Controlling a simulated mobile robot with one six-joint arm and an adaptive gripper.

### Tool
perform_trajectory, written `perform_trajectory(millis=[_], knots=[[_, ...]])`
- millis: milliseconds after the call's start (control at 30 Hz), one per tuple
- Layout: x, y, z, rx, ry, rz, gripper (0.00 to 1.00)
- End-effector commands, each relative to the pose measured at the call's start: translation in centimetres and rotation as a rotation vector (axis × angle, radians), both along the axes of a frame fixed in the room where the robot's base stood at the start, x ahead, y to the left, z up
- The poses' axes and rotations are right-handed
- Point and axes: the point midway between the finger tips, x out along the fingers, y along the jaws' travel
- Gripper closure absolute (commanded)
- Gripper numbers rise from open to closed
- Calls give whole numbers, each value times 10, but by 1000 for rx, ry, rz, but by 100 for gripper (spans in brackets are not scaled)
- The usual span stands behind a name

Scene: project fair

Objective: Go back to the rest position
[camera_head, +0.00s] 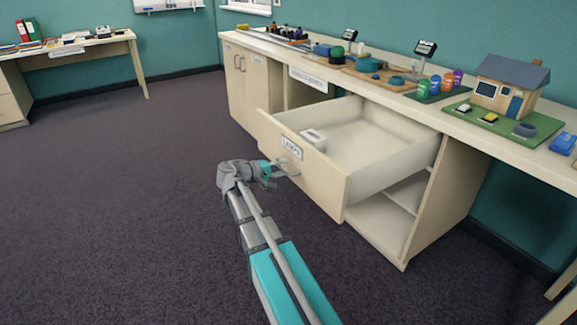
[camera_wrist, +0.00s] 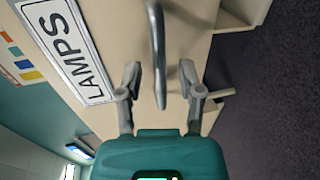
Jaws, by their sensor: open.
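My gripper (camera_head: 272,172) is at the front of a pulled-out drawer (camera_head: 320,184) in the head view. In the wrist view my gripper (camera_wrist: 158,80) is open, with its two fingers on either side of the grey bar handle (camera_wrist: 157,50). The fingers stand apart from the handle, and it is not clamped. The handle (camera_head: 287,168) also shows in the head view, below a label (camera_head: 291,147) that reads LAMPS in the wrist view. A small white box (camera_head: 313,137) lies inside the drawer near its front.
A long counter (camera_head: 400,97) carries a model house (camera_head: 510,84), several coloured cups and a wooden board. Below the drawer is an open shelf space (camera_head: 385,222). Another desk (camera_head: 65,47) stands at the far left. The dark carpet (camera_head: 110,190) to the left is clear.

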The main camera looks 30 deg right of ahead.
Motion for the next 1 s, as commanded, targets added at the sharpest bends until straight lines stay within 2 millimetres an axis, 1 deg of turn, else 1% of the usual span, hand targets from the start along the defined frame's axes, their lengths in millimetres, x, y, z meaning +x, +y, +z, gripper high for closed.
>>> perform_trajectory(millis=[300,467,667,733,867,1000], knots=[[-1,0,0,1,0,0,52],[7,5,1,7,7,33,52],[27,23,1,29,22,139,52],[32,33,-2,59,25,184,52],[22,41,-17,138,19,190,52],[2,50,-37,251,5,167,52]])
